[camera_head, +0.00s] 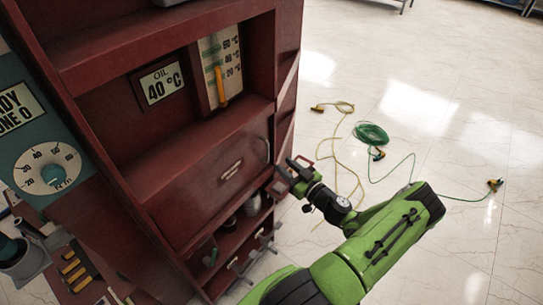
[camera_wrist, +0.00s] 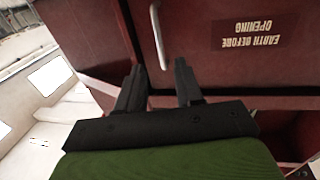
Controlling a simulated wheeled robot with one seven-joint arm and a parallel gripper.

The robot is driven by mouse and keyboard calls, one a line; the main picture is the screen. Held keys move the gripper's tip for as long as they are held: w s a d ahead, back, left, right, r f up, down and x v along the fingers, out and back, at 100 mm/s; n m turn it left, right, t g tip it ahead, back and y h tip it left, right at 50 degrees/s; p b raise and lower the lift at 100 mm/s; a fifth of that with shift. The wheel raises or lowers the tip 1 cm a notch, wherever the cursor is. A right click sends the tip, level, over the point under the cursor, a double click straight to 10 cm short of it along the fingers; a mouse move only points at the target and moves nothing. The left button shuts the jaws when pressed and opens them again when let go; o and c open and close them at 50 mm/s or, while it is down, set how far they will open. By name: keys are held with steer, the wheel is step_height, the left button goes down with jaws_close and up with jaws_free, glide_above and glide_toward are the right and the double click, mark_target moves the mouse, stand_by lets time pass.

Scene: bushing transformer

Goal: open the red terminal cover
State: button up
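The red terminal cover (camera_head: 195,192) is a dark red panel on the front of the red cabinet, and it looks closed. It carries a label and a pale curved bar handle (camera_head: 266,150) near its right edge. In the wrist view the label (camera_wrist: 253,33) reads "EARTH BEFORE OPENING" upside down on the cover (camera_wrist: 220,70), and the handle (camera_wrist: 158,35) stands upright. My gripper (camera_wrist: 159,66) is open, its two black fingers apart and pointing at the cover. The handle's end lies just beyond and between the fingertips. In the head view my gripper (camera_head: 288,172) is beside the cabinet's right edge, near the handle.
Above the cover is a recess with an oil display (camera_head: 160,82) and a thermometer (camera_head: 221,75). Open shelves with several small items sit below. A dial panel (camera_head: 45,150) is at the left. Green cable (camera_head: 371,134) and yellow cable (camera_head: 336,150) lie on the otherwise clear floor.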

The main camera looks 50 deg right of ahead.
steer(key=w, duration=0.7)
steer(key=shift+d, duration=0.35)
steer(key=shift+w, duration=0.1)
steer(key=shift+c, duration=0.3)
jaws_close()
stand_by(0.4)
